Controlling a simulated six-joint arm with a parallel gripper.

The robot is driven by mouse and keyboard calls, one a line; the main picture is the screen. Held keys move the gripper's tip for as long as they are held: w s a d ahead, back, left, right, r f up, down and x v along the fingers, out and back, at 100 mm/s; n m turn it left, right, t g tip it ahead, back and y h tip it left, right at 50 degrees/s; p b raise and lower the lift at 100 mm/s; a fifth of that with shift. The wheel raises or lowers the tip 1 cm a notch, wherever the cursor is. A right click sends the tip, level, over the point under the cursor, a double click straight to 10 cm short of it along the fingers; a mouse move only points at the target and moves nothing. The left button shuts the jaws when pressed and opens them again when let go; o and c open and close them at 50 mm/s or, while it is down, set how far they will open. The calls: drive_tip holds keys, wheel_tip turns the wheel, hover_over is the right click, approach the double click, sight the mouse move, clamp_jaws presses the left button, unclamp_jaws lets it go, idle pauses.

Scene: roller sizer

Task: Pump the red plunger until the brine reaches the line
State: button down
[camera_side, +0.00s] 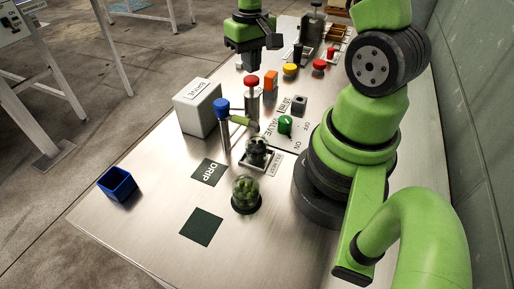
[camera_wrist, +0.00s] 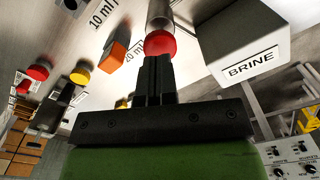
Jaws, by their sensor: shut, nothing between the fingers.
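The red plunger (camera_side: 252,82) stands upright on a pale cylinder behind the blue-capped post in the side view. Its round red head (camera_wrist: 160,43) is just beyond my fingertips in the wrist view. My gripper (camera_side: 248,62) is above the plunger; its two black fingers (camera_wrist: 155,62) are together and empty. I cannot tell whether the tips touch the head. The white BRINE box (camera_side: 200,105) is left of the plunger, and it also shows in the wrist view (camera_wrist: 250,42). The brine level and the line cannot be made out; 10 ml and 20 ml labels are on the table.
An orange block (camera_side: 270,80) stands close behind the plunger. The blue-capped post (camera_side: 221,110), green valve knob (camera_side: 285,124) and two domed jars (camera_side: 246,192) are nearer the camera. Yellow (camera_side: 290,70) and red (camera_side: 319,66) buttons are farther back. A blue bin (camera_side: 117,184) sits front left.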

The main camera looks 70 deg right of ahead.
sight(251, 78)
drive_tip(key=shift+f, duration=1.95)
drive_tip(key=shift+r, duration=2.15)
drive_tip(key=shift+r, duration=2.5)
